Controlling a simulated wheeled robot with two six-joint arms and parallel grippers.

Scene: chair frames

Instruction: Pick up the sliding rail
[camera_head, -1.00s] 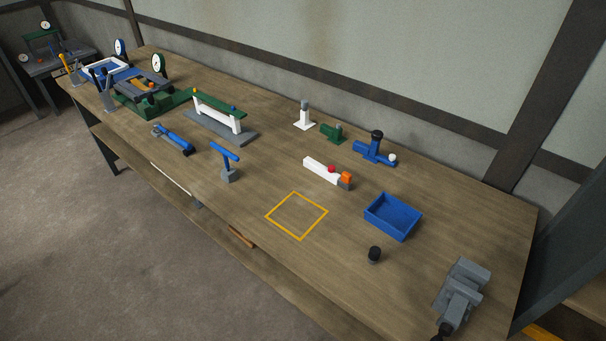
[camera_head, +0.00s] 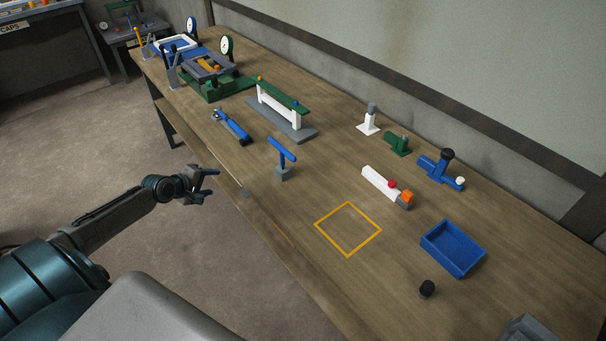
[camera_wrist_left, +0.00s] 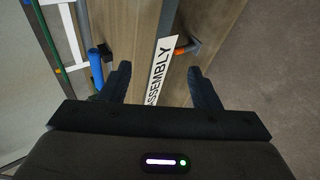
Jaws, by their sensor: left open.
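I cannot tell for sure which thing is the sliding rail. A white bar (camera_head: 380,183) with a red knob and an orange and grey end lies on the bench, right of centre. A green rail (camera_head: 281,95) lies across white posts on a grey base (camera_head: 290,128), further back. My left gripper (camera_head: 212,184) is open and empty, off the bench's front edge, left of and apart from both. In the left wrist view its open fingers (camera_wrist_left: 161,84) have nothing between them. A blue bar (camera_wrist_left: 96,69) shows left of them. My right gripper is not in view.
A blue T-shaped piece (camera_head: 282,152) stands nearest my gripper, with a blue tool (camera_head: 232,126) behind it. A yellow square outline (camera_head: 333,213) and a blue tray (camera_head: 453,248) are on the right. The bench front carries an ASSEMBLY label (camera_wrist_left: 161,66).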

